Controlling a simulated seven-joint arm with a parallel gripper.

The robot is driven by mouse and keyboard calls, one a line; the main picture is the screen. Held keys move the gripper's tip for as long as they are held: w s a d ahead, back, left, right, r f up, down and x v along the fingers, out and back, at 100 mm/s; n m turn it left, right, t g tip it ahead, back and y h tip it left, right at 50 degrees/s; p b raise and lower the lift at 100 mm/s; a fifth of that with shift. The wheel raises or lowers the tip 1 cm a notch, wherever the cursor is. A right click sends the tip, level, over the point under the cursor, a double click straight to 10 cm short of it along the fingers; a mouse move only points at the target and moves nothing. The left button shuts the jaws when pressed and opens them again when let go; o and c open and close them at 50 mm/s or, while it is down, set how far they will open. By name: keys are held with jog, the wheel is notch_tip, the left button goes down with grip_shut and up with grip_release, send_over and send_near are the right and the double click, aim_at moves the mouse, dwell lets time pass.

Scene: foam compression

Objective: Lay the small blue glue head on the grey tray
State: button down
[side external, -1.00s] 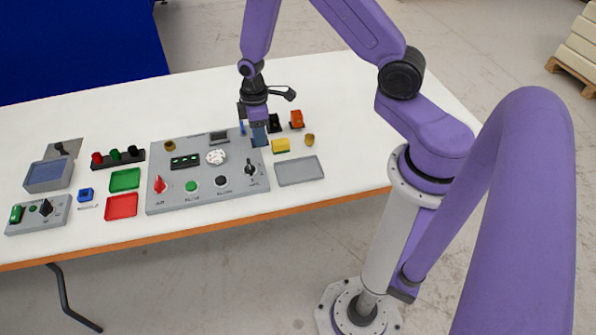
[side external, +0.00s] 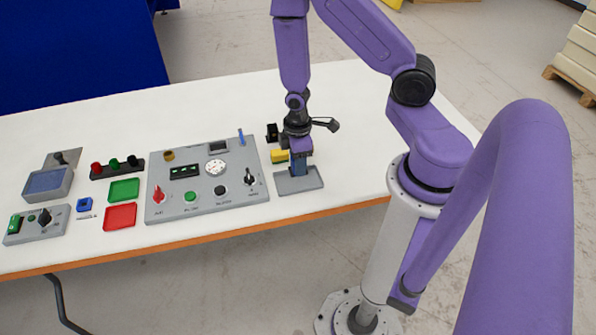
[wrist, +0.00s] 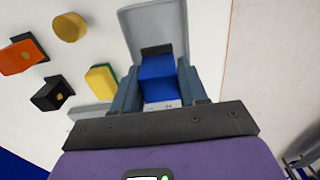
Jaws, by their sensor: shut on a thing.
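My gripper (side external: 299,172) is low over the grey tray (side external: 314,184) at the right of the table. In the wrist view my gripper (wrist: 158,88) is shut on the small blue glue head (wrist: 157,76), a blue block with a dark part at its far end. The grey tray (wrist: 152,22) shows behind and beneath it. Fingers largely hide the glue head in the side view. I cannot tell whether it touches the tray.
A yellow block (side external: 279,156) and a black block (side external: 272,133) stand close behind the tray. The wrist view also shows an orange block (wrist: 20,55) and a brass round piece (wrist: 70,27). A grey control panel (side external: 205,205) lies left of the tray.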

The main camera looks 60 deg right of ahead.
jog(key=shift+f, duration=1.9)
jog(key=shift+f, duration=0.15)
jog(key=c, duration=0.6)
grip_release()
notch_tip(320, 180, up, 12)
jog(key=shift+r, duration=0.2)
jog(key=s+a+r+n, duration=0.1)
jog(key=s+a+r, duration=0.3)
jog(key=s+r, duration=0.3)
jog(key=s+a+r+n, duration=0.2)
jog(key=s+a+r, duration=0.3)
jog(key=s+r, duration=0.3)
jog(key=shift+s+a+r+n, duration=0.25)
jog(key=shift+n, duration=0.05)
